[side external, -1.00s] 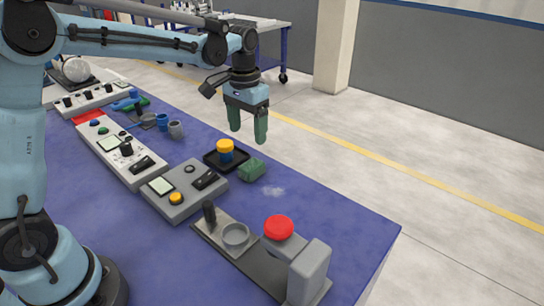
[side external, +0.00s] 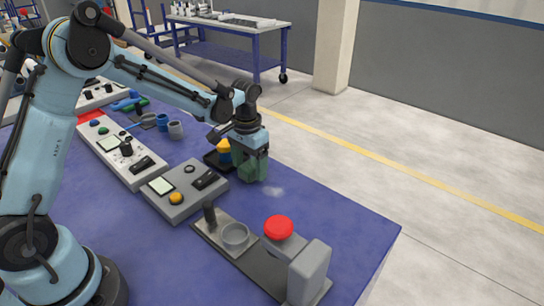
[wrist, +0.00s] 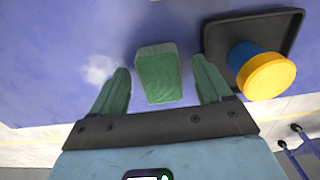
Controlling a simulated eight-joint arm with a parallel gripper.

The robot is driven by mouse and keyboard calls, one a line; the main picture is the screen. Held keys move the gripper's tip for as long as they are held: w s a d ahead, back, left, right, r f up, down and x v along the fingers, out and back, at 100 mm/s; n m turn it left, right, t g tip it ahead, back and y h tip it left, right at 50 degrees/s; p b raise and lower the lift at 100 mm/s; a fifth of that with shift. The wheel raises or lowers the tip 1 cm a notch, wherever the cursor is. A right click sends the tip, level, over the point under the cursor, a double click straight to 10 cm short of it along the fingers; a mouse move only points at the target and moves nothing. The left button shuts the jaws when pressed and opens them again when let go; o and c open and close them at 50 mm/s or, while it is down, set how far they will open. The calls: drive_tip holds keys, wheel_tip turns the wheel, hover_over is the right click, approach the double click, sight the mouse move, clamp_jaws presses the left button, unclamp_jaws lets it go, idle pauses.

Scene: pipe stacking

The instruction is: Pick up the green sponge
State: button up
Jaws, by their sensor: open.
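The green sponge (wrist: 157,75) is a small block lying on the blue table, seen in the wrist view between the two green fingers of my gripper (wrist: 163,85). A gap shows on each side of it, so the gripper is open around it, holding nothing. In the side external view my gripper (side external: 254,172) is low over the table, and its fingers hide most or all of the sponge.
A black tray (wrist: 217,35) with a blue and yellow pipe piece (wrist: 264,73) stands close beside the sponge. Grey control boxes (side external: 184,190) and a fixture with a red button (side external: 278,228) stand nearby. The table's right part (side external: 340,215) is clear.

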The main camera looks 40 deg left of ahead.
sight(249, 166)
drive_tip(key=shift+f, duration=0.55)
drive_tip(key=c, duration=1.1)
drive_tip(key=shift+r, duration=0.15)
drive_tip(key=shift+r, duration=0.55)
wheel_tip(249, 166, up, 3)
drive_tip(key=shift+f, duration=0.1)
drive_tip(key=s+d+r, duration=0.1)
drive_tip(key=d+r, duration=0.1)
drive_tip(key=d, duration=0.1)
drive_tip(key=s+d+r, duration=0.2)
drive_tip(key=d, duration=0.2)
drive_tip(key=s+d+r, duration=0.2)
drive_tip(key=d+r, duration=0.1)
drive_tip(key=shift+s+d, duration=0.15)
drive_tip(key=shift+s, duration=0.1)
